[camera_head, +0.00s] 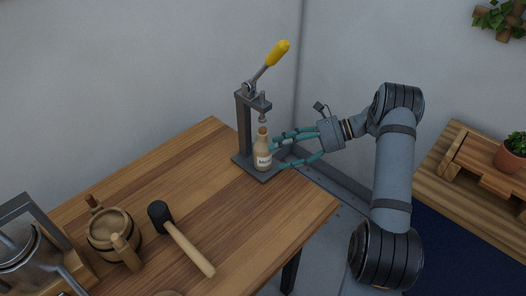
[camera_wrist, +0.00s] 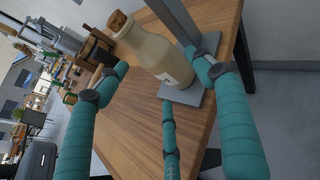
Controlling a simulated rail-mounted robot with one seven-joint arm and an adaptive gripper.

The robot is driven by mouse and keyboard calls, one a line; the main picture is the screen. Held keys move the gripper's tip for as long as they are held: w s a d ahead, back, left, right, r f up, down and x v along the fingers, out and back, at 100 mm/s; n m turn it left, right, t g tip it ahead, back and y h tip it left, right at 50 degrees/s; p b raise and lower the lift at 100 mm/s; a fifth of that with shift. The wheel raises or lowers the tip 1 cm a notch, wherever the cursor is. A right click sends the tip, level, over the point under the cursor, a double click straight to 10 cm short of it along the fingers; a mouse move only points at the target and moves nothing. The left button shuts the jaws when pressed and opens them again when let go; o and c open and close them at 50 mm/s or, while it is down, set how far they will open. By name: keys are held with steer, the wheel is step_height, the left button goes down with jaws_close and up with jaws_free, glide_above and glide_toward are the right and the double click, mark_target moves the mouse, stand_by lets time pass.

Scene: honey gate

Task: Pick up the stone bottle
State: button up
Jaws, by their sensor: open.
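The stone bottle (camera_head: 263,156) is beige with a cork stopper and a white label. It stands upright on the grey base plate of a lever press (camera_head: 244,125), under the press head. In the wrist view the bottle (camera_wrist: 150,50) is between my spread teal fingers. My gripper (camera_head: 280,152) is open and comes in from the right, its fingertips close beside the bottle. In the wrist view my gripper (camera_wrist: 158,68) has one finger to the left of the bottle and the others to its right and below. I cannot tell whether any finger touches it.
The press has a raised yellow lever (camera_head: 278,52) above the bottle. On the wooden table (camera_head: 190,160) lie a mallet (camera_head: 185,243) and a wooden mug (camera_head: 112,232), with a metal device (camera_head: 25,245) at the left. The table front right is clear. A potted plant (camera_head: 512,152) stands on the right.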

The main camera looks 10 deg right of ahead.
mark_target(269, 168)
steer(key=x, duration=0.4)
steer(key=shift+f+p, duration=0.1)
steer(key=shift+p, duration=0.3)
steer(key=shift+c, duration=0.9)
steer(key=c, duration=1.4)
steer(key=shift+o, duration=0.2)
